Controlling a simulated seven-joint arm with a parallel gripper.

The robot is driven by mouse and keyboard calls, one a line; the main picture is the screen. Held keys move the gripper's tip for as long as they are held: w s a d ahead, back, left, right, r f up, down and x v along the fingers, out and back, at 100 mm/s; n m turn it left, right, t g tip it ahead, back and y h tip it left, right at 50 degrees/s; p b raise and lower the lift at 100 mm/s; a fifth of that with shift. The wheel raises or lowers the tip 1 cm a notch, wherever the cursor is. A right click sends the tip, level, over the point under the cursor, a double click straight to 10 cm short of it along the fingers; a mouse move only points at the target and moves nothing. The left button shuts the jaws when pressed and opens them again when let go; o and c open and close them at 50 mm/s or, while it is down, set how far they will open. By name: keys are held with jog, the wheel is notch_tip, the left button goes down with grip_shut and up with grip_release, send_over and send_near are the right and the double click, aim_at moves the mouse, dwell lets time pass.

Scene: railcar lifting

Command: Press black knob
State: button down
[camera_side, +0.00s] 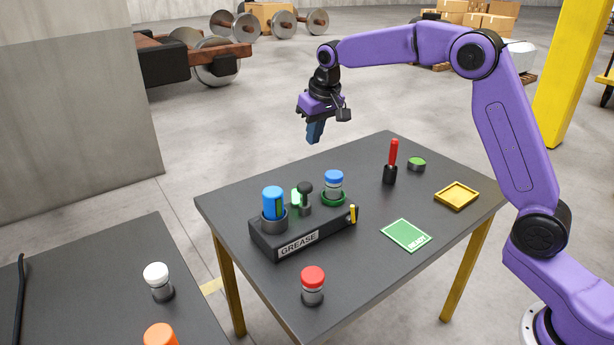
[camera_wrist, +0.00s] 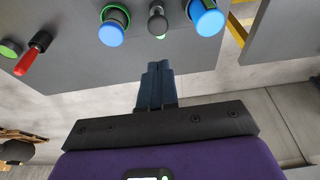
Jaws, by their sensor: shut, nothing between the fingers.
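The black knob (camera_side: 305,188) stands upright on a short stem in the middle of the black block labelled GREASE (camera_side: 265,236). It also shows in the wrist view (camera_wrist: 157,22) near the top edge, between two blue-topped items. My gripper (camera_side: 314,139) is shut and empty, with its blue fingers pointing down. It hangs in the air above and beyond the far edge of the table, clear of the knob. In the wrist view the closed fingertips (camera_wrist: 157,66) lie below the knob in the picture, with a gap between.
A blue cylinder (camera_side: 273,202) and a blue-capped item in a green ring (camera_side: 334,183) flank the knob closely. A red-handled lever (camera_side: 392,158), a green button (camera_side: 416,163), a yellow tray (camera_side: 457,195), a green card (camera_side: 406,235) and a red knob (camera_side: 313,280) share the table.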

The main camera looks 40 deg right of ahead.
jog(key=shift+w+d, duration=0.15)
send_near(308, 187)
jog(key=w+f, duration=0.2)
jog(key=f, duration=0.1)
jog(key=w+f, duration=0.1)
jog(key=shift+w+f, duration=0.1)
jog(key=shift+f, duration=1)
jog(key=shift+f, duration=1.95)
